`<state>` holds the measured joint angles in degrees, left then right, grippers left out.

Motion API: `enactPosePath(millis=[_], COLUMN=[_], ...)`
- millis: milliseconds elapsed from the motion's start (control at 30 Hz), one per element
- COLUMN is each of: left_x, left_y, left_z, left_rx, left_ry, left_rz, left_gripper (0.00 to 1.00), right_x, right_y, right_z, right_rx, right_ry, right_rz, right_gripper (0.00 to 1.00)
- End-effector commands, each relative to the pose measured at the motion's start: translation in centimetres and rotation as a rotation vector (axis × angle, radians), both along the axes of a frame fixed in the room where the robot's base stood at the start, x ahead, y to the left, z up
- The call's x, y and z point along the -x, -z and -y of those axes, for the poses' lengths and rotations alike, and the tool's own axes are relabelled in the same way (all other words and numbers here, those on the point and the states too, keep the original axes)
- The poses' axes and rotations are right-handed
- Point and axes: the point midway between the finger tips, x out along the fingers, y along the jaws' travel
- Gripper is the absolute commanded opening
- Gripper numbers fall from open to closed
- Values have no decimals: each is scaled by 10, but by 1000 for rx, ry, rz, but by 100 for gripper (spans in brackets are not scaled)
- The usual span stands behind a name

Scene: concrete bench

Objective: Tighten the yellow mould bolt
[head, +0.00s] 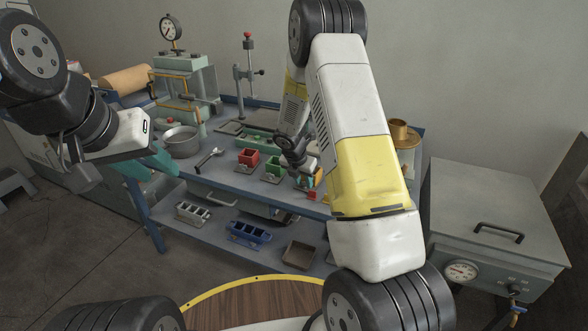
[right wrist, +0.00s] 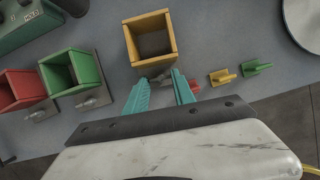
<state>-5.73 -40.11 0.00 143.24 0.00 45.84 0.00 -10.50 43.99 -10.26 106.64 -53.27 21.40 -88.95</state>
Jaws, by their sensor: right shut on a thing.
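The yellow mould (right wrist: 150,40) is an open square box, seen from above in the right wrist view. Its bolt (right wrist: 160,78) is a small grey piece at the near side, partly hidden between my fingers. My right gripper (right wrist: 160,90) has its two teal fingers on either side of the bolt and is shut on it. In the head view my right gripper (head: 306,178) is low over the bench, and my arm hides most of the yellow mould. My left gripper (head: 158,162) is off at the left of the bench, empty as far as I see; its finger gap is unclear.
A red mould (right wrist: 22,88) and a green mould (right wrist: 72,70) with grey bolts stand left of the yellow one. Small yellow (right wrist: 222,77) and green (right wrist: 257,67) pieces lie to the right. A steel pot (head: 181,141) and a wrench (head: 209,157) are further left.

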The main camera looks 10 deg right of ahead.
Motion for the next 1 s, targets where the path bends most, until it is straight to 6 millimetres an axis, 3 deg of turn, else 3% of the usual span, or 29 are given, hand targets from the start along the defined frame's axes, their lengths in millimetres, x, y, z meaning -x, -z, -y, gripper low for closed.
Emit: enactPosePath(millis=[300, 600, 633, 733, 1000], left_x=[0, 0, 0, 0, 0], left_y=[0, 0, 0, 0, 0], left_z=[0, 0, 0, 0, 0], left_rx=[0, 0, 0, 0, 0], left_ry=[0, 0, 0, 0, 0], left_rz=[0, 0, 0, 0, 0], left_gripper=[36, 36, 36, 36, 36], right_x=[-3, -2, -2, -2, -2], right_y=[0, 0, 0, 0, 0], right_z=[-3, -2, -2, -2, -2], right_rx=[-1, 0, -1, -1, 0], right_ry=[237, 265, 265, 265, 264], right_rz=[0, -1, 0, 0, 0], right_gripper=[0, 0, 34, 53, 53])
